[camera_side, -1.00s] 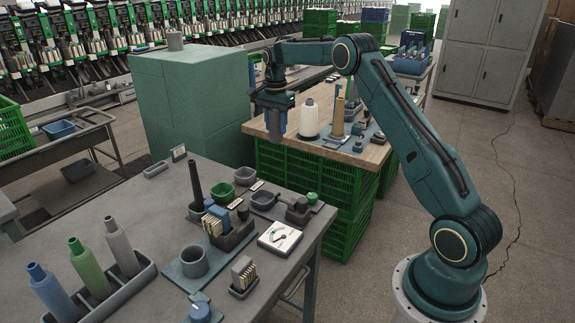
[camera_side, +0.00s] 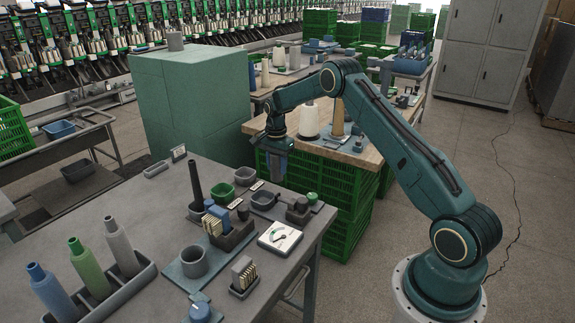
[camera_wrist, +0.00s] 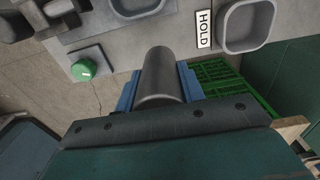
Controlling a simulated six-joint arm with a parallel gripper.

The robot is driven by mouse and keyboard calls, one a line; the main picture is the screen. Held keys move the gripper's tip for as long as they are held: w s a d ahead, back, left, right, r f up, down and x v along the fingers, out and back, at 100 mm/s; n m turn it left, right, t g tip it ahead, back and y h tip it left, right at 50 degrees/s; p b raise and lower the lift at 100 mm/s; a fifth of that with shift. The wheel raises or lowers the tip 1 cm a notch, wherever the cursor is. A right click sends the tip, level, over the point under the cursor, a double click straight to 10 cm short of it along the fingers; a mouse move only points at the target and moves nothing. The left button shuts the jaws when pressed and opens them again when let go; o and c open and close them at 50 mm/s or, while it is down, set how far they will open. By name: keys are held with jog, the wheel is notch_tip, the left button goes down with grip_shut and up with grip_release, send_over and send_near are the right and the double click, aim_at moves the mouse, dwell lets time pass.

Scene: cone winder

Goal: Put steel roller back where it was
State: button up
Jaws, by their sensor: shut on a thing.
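The steel roller is a plain grey cylinder (camera_wrist: 160,78) in the wrist view. It sits between the blue jaws of my gripper (camera_wrist: 160,88), which are shut on it. In the side view my gripper (camera_side: 277,165) hangs in the air beyond the far right edge of the grey table (camera_side: 135,205), in front of the green crates. The roller is too hidden by the jaws there to make out clearly. A grey round cup (camera_side: 195,262) stands on a blue mat on the grey table.
Near the table's far edge are a green bowl (camera_side: 246,175), a grey bowl (camera_side: 264,200) and a green knob (camera_side: 312,197). A HOLD label (camera_wrist: 204,30) lies beside a grey tray (camera_wrist: 246,25).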

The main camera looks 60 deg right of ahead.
aim_at(277, 177)
jog(key=shift+f, duration=0.4)
jog(key=shift+f, duration=0.1)
jog(key=shift+f, duration=2.05)
jog(key=shift+f, duration=0.15)
jog(key=o, duration=1.3)
notch_tip(277, 177, up, 12)
jog(key=shift+f, duration=0.1)
jog(key=shift+r, duration=0.25)
